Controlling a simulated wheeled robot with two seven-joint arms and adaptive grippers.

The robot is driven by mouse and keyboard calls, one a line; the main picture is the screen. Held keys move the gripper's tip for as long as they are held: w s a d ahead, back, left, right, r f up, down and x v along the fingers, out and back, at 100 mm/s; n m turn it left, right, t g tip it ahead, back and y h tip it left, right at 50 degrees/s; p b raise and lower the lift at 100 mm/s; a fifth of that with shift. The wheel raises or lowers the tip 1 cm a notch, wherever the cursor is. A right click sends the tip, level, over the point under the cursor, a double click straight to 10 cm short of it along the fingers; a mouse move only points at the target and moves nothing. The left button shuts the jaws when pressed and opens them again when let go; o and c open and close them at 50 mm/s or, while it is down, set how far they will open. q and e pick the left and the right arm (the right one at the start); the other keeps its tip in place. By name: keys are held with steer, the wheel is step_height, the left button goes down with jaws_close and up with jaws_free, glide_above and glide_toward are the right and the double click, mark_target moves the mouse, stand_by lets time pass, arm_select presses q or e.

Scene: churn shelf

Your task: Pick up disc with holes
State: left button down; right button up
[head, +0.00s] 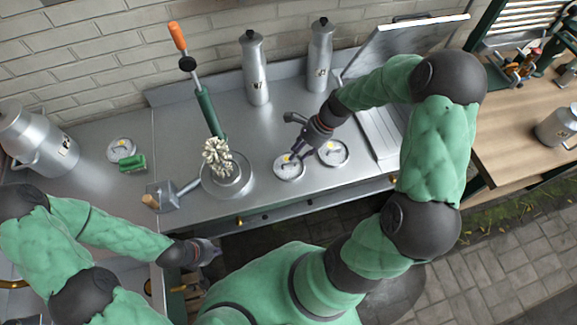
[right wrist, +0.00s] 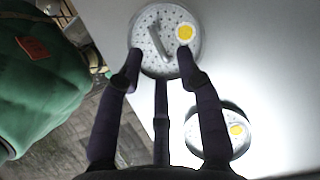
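Two round metal discs lie on the steel counter near its front edge, a left one (head: 287,172) and a right one (head: 336,156). My right gripper (head: 297,156) is at the left disc. In the right wrist view a disc peppered with small holes (right wrist: 165,62), with a grey bar and a yellow-and-white spot, lies beyond the spread fingers (right wrist: 160,65). The gripper is open and empty. Another disc (right wrist: 225,118) is partly hidden behind a finger. A third similar disc (head: 121,147) lies at the left. My left gripper (head: 208,252) is low, in front of the counter; its fingers are unclear.
A round metal vessel (head: 228,188) with a whitish tuft and green-handled tool stands left of the discs. A metal scoop (head: 170,194), green brush (head: 132,163) and large churn (head: 38,140) are farther left. Two tall cans (head: 255,75) (head: 320,60) stand behind.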

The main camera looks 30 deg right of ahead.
steer(key=b+x, duration=0.1)
steer(key=x, duration=0.4)
steer(key=shift+a+f, duration=0.1)
steer(key=shift+f, duration=0.05)
jaws_close()
